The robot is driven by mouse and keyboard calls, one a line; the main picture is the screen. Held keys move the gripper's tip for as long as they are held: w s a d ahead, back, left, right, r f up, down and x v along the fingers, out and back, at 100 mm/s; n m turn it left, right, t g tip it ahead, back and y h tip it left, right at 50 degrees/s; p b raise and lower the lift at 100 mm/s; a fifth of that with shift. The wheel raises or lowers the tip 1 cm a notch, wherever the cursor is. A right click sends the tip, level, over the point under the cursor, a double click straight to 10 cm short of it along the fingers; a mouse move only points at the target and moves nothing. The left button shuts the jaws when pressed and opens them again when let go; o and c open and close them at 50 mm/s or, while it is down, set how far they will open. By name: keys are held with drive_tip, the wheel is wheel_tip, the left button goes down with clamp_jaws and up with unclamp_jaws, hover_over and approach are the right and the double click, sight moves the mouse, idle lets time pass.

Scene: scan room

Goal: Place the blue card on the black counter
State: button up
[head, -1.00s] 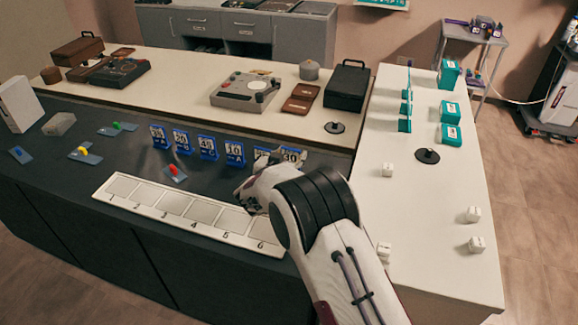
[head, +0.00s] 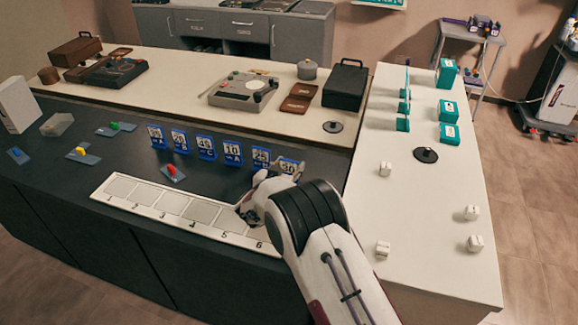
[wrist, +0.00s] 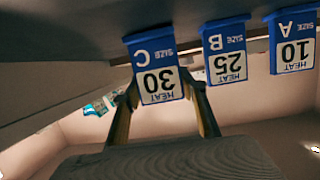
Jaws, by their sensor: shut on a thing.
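My gripper (head: 284,170) is shut on a blue card (head: 290,166) marked HEAT 30, SIZE C, at the right end of the row of blue cards on the black counter (head: 40,178). In the wrist view the card (wrist: 158,78) appears upside down between the two fingers (wrist: 165,112). Its blue lower edge is close to the dark counter surface; I cannot tell whether it touches. The gripper hides part of the card in the head view.
A 25 card (head: 260,158) stands just left of the held card, with several more blue cards beyond, including a 10 card (head: 232,151). A white numbered strip (head: 150,208) lies in front. The white counter (head: 440,210) to the right holds small white cubes.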

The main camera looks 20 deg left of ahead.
drive_tip(key=shift+f, duration=0.1)
idle(0.3)
drive_tip(key=o, duration=1.2)
drive_tip(key=shift+o, duration=0.2)
drive_tip(key=v, duration=1.2)
drive_tip(key=shift+w+r, duration=0.1)
drive_tip(key=shift+r, duration=0.15)
